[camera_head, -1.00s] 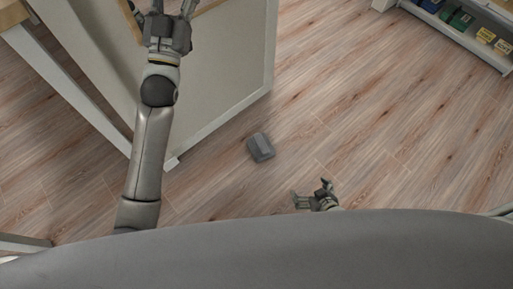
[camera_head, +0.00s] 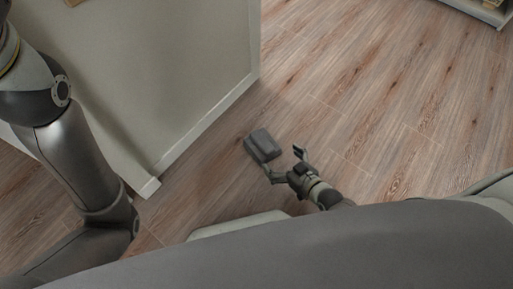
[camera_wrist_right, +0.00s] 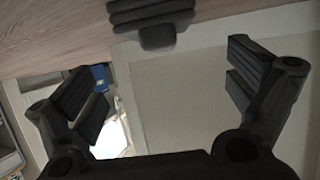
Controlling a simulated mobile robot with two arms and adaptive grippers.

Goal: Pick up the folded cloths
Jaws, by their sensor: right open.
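The folded cloths are a small dark grey stack (camera_head: 262,145) lying on the wooden floor in the head view. They also show at the top of the right wrist view (camera_wrist_right: 150,14), with layered folds and a smaller flap at the lower edge. My right gripper (camera_head: 285,163) is just below and right of the stack, with its fingers spread. One fingertip is close to the stack's lower edge; I cannot tell whether it touches. In the right wrist view the open fingers (camera_wrist_right: 170,90) have nothing between them, and the cloths lie beyond. My left gripper is out of frame.
A pale panel (camera_head: 165,75) with a white base edge stands left of the cloths, its corner near them. A shelf edge (camera_head: 480,10) shows at the top right. The floor (camera_head: 400,100) right of the cloths is clear.

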